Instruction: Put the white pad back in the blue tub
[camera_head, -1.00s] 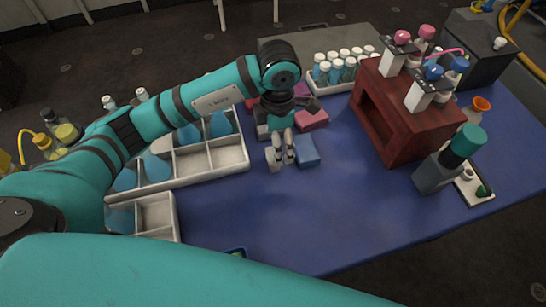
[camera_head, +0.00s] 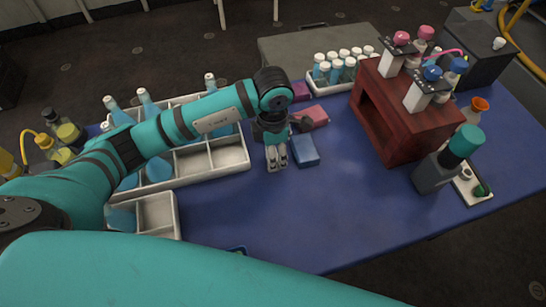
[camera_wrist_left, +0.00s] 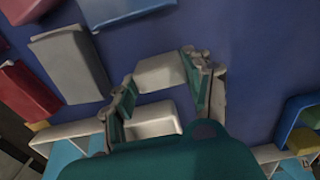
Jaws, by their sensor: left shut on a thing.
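My left gripper (camera_head: 277,166) points down over the blue mat in the head view, just left of a blue pad (camera_head: 306,149). In the left wrist view its fingers (camera_wrist_left: 165,82) are shut on the white pad (camera_wrist_left: 160,72), which shows between the fingertips. In the head view the fingers hide most of that pad. The blue tub (camera_head: 238,250) shows only as a bit of rim behind my teal arm link at the lower middle; a blue-rimmed tub with something yellow inside is at the right of the left wrist view (camera_wrist_left: 296,110). My right gripper is not in view.
Red (camera_head: 315,115) and grey (camera_wrist_left: 70,65) pads lie near the gripper. A white divided tray (camera_head: 215,174) with blue bottles stands left. A dark red stand (camera_head: 400,130) and a vial rack (camera_head: 325,88) stand right and behind. The front middle of the mat is clear.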

